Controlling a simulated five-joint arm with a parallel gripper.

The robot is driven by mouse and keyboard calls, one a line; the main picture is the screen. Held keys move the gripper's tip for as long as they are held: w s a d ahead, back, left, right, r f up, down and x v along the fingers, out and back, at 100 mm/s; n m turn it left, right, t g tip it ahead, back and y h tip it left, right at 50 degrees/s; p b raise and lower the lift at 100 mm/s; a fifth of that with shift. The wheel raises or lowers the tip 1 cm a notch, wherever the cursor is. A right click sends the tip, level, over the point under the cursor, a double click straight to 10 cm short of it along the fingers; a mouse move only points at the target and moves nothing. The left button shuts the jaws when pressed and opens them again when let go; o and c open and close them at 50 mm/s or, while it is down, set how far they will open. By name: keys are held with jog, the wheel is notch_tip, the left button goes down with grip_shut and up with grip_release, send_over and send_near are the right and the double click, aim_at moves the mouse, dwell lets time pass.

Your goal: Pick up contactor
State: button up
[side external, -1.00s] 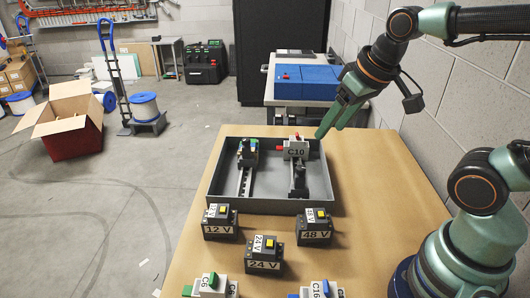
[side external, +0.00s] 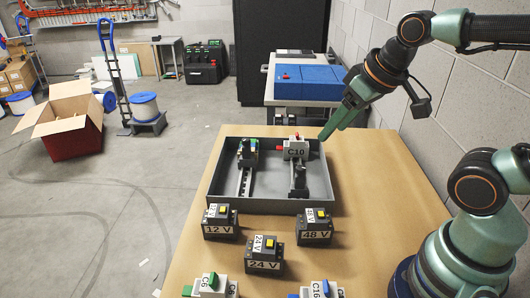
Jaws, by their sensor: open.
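A light grey contactor labelled C10 (side external: 297,150), with red parts, sits on the right rail inside a dark grey tray (side external: 271,207). Two more grey blocks stand at the near edge of the table, cut off by the frame: C6 (side external: 208,287) with a green part and C16 (side external: 318,290) with a blue part. My gripper (side external: 325,136) is in the air near the tray's far right corner, to the right of C10 and apart from it. It points down and to the left. Its fingers overlap from this side, and nothing shows between them.
Dark blocks labelled 12 V (side external: 220,222), 24 V (side external: 264,256) and 48 V (side external: 315,229) stand in front of the tray. A second rail with a small green-topped device (side external: 248,152) lies in the tray's left part. The tabletop right of the tray is clear. A wall runs along the right.

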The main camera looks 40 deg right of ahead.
jog(key=o, duration=0.5)
jog(key=shift+c, duration=0.2)
jog(key=n+g, duration=0.5)
jog(key=n, duration=0.4)
send_near(315, 226)
jog(key=shift+w+d+r, duration=0.1)
jog(key=shift+w+d, duration=0.95)
jog(key=shift+d, duration=0.05)
jog(key=shift+s+a+f+n+g, duration=0.1)
jog(key=shift+s+f+n+g, duration=0.05)
jog(key=shift+f+n+g, duration=0.2)
jog(key=shift+f, duration=6.15)
